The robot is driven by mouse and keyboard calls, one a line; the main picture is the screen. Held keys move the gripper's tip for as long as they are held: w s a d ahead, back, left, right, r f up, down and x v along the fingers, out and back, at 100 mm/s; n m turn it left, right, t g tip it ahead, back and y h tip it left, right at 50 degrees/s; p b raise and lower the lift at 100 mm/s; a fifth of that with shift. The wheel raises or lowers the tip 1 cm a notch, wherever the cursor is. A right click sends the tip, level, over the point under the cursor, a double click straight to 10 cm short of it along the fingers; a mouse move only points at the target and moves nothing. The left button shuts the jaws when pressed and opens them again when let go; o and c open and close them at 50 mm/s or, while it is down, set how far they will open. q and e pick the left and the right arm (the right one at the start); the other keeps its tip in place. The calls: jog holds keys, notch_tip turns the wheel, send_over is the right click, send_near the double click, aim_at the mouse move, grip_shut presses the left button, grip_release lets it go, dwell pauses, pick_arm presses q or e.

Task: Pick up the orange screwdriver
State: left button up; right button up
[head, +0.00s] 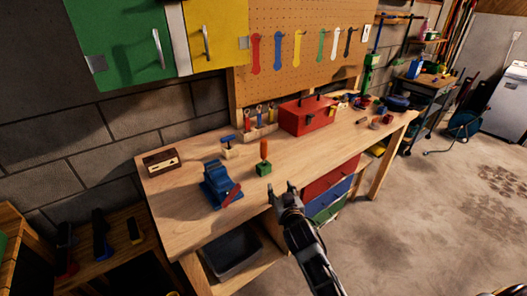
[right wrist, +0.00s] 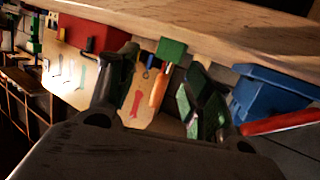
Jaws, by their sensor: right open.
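The orange screwdriver (head: 264,149) stands upright, handle up, in a small green block (head: 264,169) on the wooden workbench (head: 190,190). In the right wrist view, which looks upside down, the orange handle (right wrist: 158,88) hangs below the green block (right wrist: 171,50), between my two fingers as seen from there. My right gripper (head: 286,190) is open and empty. In the head view it is at the bench's front edge, in front of and to the right of the block, apart from the screwdriver. My left gripper is not in view.
A blue vise (head: 218,184) with a red handle stands left of the block. A red toolbox (head: 306,116) and a rack of tools (head: 259,122) are behind it. A wooden box (head: 161,162) lies at the left. Red, blue and green drawers (head: 331,182) sit under the bench.

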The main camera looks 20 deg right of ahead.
aim_at(262, 153)
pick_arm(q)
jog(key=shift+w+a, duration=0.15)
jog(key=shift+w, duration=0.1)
pick_arm(e)
jog(key=w+a+r+t, duration=0.2)
jog(key=w+r+t, duration=0.1)
jog(key=r, duration=0.3)
jog(key=shift+w+a+y, duration=0.2)
jog(key=shift+a+y, duration=0.1)
jog(key=shift+a, duration=0.05)
jog(key=shift+w, duration=0.1)
jog(key=shift+w+d+p, duration=0.15)
jog(key=shift+w+p, duration=0.1)
jog(key=shift+w, duration=1.75)
jog(key=shift+w+d+p, duration=0.1)
jog(key=shift+w+p, duration=0.15)
jog(key=shift+w, duration=1.95)
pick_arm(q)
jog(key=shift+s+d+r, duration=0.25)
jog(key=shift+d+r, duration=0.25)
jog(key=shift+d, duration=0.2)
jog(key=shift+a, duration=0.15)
